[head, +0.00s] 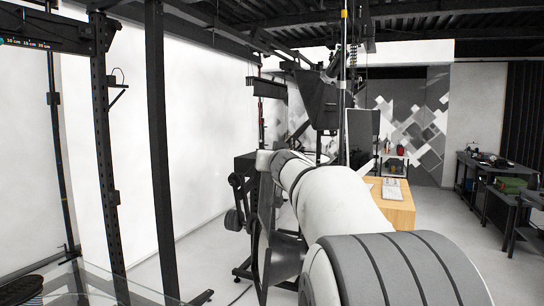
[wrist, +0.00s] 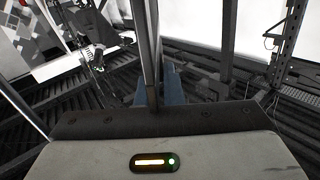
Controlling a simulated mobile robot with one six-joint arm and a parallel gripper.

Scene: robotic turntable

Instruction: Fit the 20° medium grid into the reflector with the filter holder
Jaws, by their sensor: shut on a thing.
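In the wrist view my gripper (wrist: 157,86) shows at the middle, its two blue-grey fingers partly hidden by a narrow grey metal band (wrist: 147,40). The band runs from the top edge down between the fingers, and my gripper is shut on it. It looks like the rim of the 20° medium grid seen edge-on; its honeycomb face does not show. In the head view my arm covers the gripper and what it holds. I cannot make out the reflector or its filter holder in either view.
Dark equipment (head: 318,100) hangs beyond my arm. A black post (head: 160,130) and a perforated upright (head: 103,150) stand at the left, above a glass top (head: 75,285). A wooden desk (head: 398,212) and a dark workbench (head: 490,170) stand at the right. Floor between them is open.

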